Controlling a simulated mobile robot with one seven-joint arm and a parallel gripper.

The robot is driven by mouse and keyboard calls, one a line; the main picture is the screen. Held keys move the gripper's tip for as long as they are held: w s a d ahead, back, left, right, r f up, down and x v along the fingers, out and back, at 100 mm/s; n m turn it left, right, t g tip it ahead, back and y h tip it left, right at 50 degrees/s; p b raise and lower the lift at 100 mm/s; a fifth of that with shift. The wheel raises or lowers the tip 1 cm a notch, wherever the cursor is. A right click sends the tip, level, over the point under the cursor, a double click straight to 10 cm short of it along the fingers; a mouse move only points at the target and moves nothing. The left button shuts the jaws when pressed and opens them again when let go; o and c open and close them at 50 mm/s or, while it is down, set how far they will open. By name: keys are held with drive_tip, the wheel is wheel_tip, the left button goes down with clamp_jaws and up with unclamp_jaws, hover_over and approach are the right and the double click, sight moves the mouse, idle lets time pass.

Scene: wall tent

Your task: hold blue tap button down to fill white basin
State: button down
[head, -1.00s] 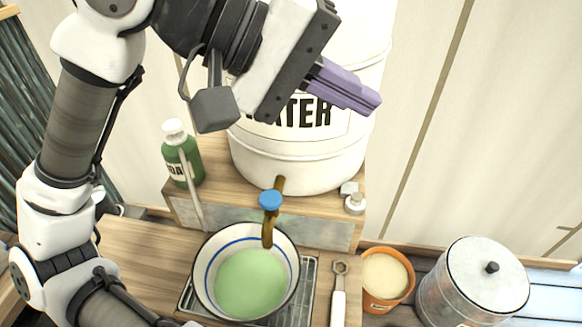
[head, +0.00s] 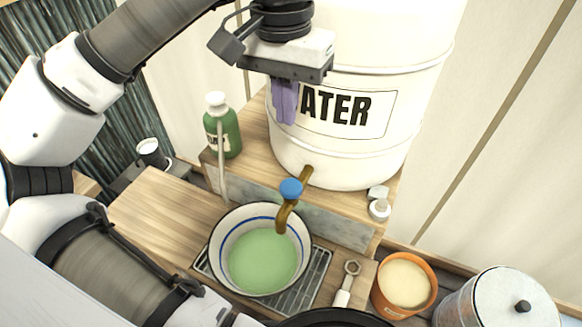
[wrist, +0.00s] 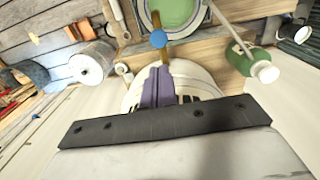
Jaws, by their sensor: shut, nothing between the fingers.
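The blue tap button (head: 291,190) sits on top of a brass tap (head: 285,214) on the front of the white water barrel (head: 345,150). The white basin (head: 216,250), with a blue line inside and green showing in its bottom, stands under the spout. My gripper (head: 284,118) is shut and empty, its purple fingers pointing down in front of the barrel, above and apart from the button. In the wrist view the shut fingers (wrist: 157,72) point toward the blue button (wrist: 158,39), and the basin (wrist: 146,14) lies beyond it.
A green bottle (head: 226,135) stands left of the barrel on the wooden shelf. The basin rests on a metal rack (head: 320,270). A wrench-like tool (head: 345,285), an orange pot (head: 405,285) and a lidded metal pot (head: 500,300) are to the right. A small cup (head: 150,150) is at left.

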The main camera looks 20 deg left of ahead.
sight(289, 186)
drive_tip(key=f+b, duration=0.3)
drive_tip(key=f, duration=0.1)
drive_tip(key=f+b, duration=0.4)
drive_tip(key=f, duration=0.1)
drive_tip(key=f+b, duration=0.4)
drive_tip(key=f, duration=0.1)
drive_tip(key=shift+s+d, duration=0.1)
drive_tip(key=shift+d, duration=0.2)
drive_tip(key=shift+f, duration=0.1)
wheel_tip(289, 186, down, 2)
drive_tip(key=shift+f+b, duration=0.1)
drive_tip(key=shift+b, duration=1.1)
drive_tip(key=shift+s, duration=0.1)
idle(1.4)
